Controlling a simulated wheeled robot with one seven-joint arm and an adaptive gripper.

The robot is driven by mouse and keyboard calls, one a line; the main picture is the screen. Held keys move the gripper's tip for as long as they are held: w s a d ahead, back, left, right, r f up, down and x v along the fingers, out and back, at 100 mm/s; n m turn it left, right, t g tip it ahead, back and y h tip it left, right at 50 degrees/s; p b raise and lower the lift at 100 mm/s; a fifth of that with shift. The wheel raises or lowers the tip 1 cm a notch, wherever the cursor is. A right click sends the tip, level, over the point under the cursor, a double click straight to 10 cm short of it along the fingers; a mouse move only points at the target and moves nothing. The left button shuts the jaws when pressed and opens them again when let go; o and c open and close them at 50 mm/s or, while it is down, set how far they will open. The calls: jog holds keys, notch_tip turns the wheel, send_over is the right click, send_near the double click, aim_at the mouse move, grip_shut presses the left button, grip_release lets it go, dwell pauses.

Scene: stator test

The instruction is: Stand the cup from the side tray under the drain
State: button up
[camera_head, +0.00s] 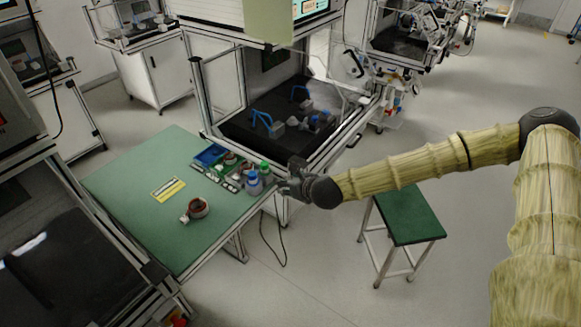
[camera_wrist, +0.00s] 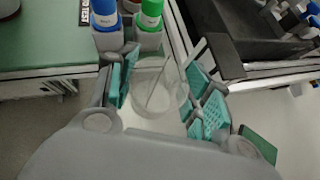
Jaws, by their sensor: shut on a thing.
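My gripper (camera_head: 287,186) is beside the right edge of the green table, in front of the test station. In the wrist view my gripper (camera_wrist: 163,82) has its teal-padded fingers on either side of a clear cup (camera_wrist: 152,92) and is shut on it. The cup is see-through, with its round rim showing and a thin pale line across it. I cannot make out the cup in the head view. Small trays and parts (camera_head: 228,176) lie at the table's right corner, but I cannot tell which is the side tray. I cannot make out the drain.
A blue-capped bottle (camera_wrist: 105,14) and a green-capped bottle (camera_wrist: 150,14) stand just beyond the fingers. The open-fronted station (camera_head: 262,140) holds blue-handled fixtures on a black floor. A roll (camera_head: 197,208) lies on the green table (camera_head: 130,190). A green stool (camera_head: 410,215) stands below my arm.

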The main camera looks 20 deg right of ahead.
jog(key=s+a+f+m+h, duration=0.2)
jog(key=s+a+f+h, duration=0.1)
jog(key=f, duration=0.4)
jog(key=shift+s+f+m, duration=0.2)
jog(key=shift+s+m, duration=0.2)
jog(key=shift+s, duration=0.2)
